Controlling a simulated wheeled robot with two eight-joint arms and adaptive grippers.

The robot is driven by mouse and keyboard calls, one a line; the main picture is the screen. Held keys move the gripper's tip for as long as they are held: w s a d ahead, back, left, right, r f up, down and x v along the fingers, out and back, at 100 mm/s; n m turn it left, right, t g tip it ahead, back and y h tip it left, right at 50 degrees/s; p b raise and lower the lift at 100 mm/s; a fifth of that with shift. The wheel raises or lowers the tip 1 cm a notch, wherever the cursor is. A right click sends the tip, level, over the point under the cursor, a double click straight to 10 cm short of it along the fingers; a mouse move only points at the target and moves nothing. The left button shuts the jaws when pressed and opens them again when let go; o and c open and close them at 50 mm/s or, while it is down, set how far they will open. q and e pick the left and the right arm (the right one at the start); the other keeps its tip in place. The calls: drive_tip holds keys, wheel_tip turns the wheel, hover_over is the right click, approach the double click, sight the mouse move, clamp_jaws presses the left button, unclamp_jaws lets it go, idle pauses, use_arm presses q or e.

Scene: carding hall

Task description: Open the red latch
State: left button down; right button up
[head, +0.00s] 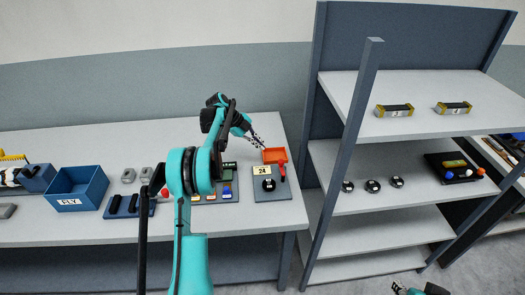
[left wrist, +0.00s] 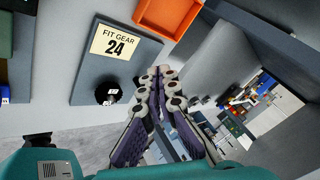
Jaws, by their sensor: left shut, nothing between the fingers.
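A small red part (head: 281,170), which looks like the red latch, sits at the right edge of a grey board (head: 262,195) on the bench. I cannot make out its exact position, and I cannot pick it out in the left wrist view. My left gripper (head: 259,144) is shut and empty, above the bench beside the orange tray (head: 274,155). Its fingers also show in the left wrist view (left wrist: 165,72), right of the board and below the orange tray (left wrist: 168,14). The tip of my right gripper (head: 402,289) barely shows at the bottom edge.
The board carries a "FIT GEAR 24" card (left wrist: 119,44) and a black round part (left wrist: 107,93). A blue "FLY" bin (head: 77,188) stands left on the bench. A shelf rack (head: 380,150) with several parts stands close on the right.

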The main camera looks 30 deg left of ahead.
use_arm(q)
drive_tip(key=a+r, duration=0.2)
drive_tip(key=a+r+p, duration=0.1)
drive_tip(key=r, duration=0.1)
drive_tip(key=shift+w+a, duration=0.15)
drive_tip(key=shift+w, duration=0.2)
